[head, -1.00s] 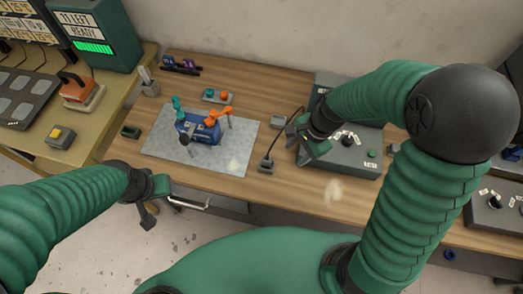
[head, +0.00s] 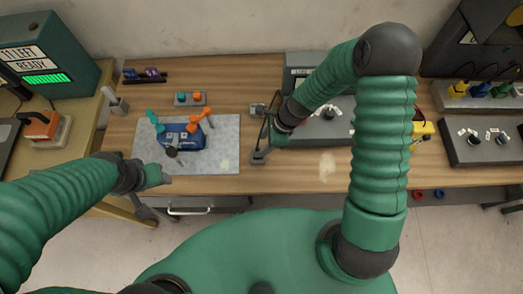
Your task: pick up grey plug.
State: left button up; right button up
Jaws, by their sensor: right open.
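A grey plug-like block (head: 258,157) with a dark cable lies on the wooden bench, just right of the light mat (head: 225,160). I take it to be the grey plug. A second small grey block (head: 257,109) sits further back. My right gripper (head: 274,136) is open, low over the bench, a little behind and right of the front block. Its fingers are partly hidden by its own wrist, and I cannot tell whether they touch the cable. My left gripper (head: 157,180) is at the bench's front edge, left of centre, far from the plug; its jaws are unclear.
A blue device (head: 181,136) with teal and orange arms stands on the mat. A grey control box (head: 325,131) is right of my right gripper. A tray with coloured buttons (head: 190,99) is behind the mat. A yellow item (head: 423,130) stands further right.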

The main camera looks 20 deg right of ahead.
aim_at(254, 152)
jog(key=a+f+p, duration=0.1)
jog(key=a+f, duration=0.3)
jog(key=shift+s, duration=0.2)
jog(key=shift+w+d+f, duration=0.1)
jog(key=shift+d+f, duration=0.05)
jog(key=shift+f, duration=0.1)
jog(key=shift+w+d+f, duration=0.1)
jog(key=shift+d+f, duration=0.05)
jog(key=shift+d, duration=0.9)
jog(key=c, duration=0.3)
jog(key=shift+d, duration=0.1)
jog(key=shift+c, duration=1.3)
jog(key=shift+a, duration=0.45)
jog(key=c, duration=0.5)
jog(key=shift+a, duration=0.45)
grip_shut()
pick_arm(q)
jog(key=shift+s+a+r, duration=0.15)
jog(key=shift+a+r, duration=0.1)
jog(key=shift+a, duration=0.3)
jog(key=shift+s+a+r, duration=0.1)
jog(key=shift+a+r, duration=0.15)
jog(key=shift+a, duration=0.25)
pick_arm(e)
jog(key=shift+d, duration=0.1)
